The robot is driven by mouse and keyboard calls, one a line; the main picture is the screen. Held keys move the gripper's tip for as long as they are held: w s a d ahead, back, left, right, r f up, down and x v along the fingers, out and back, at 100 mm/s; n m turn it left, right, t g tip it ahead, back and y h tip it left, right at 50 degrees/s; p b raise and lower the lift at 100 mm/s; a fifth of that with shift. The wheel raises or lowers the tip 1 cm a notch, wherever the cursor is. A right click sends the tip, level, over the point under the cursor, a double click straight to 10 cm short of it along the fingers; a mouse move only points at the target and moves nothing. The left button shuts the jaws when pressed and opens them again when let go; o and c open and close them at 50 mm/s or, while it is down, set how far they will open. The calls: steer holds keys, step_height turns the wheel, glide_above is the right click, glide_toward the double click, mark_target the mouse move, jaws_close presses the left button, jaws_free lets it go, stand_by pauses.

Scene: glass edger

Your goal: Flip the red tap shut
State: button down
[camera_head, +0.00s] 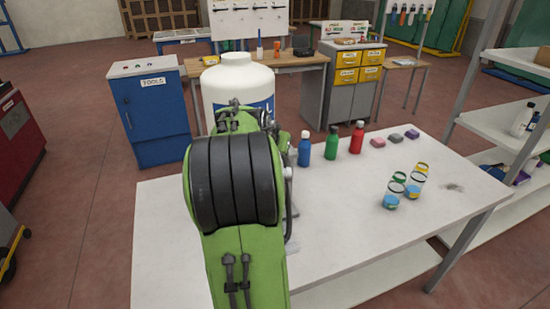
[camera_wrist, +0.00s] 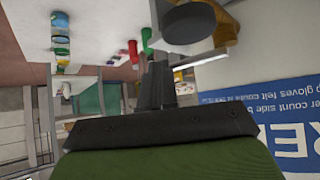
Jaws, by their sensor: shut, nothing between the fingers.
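The white tank (camera_head: 237,80) with a blue label stands at the back left of the white table in the head view, behind my green arm. Its blue label (camera_wrist: 280,115) fills the right side of the wrist view. A dark round part (camera_wrist: 188,24) with a brass-coloured piece (camera_wrist: 228,27) beside it shows at the top of the wrist view, close to my fingers. I cannot make out a red tap handle in either view. My gripper (camera_wrist: 162,72) is shut and empty beside these parts. In the head view my arm hides it.
The table's front middle is clear. A blue cabinet (camera_head: 150,105) stands behind left.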

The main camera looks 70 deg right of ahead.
steer(key=shift+w+d+n+t, duration=0.15)
steer(key=shift+d+n+t, duration=0.15)
steer(key=shift+d, duration=0.35)
steer(key=shift+r, duration=0.15)
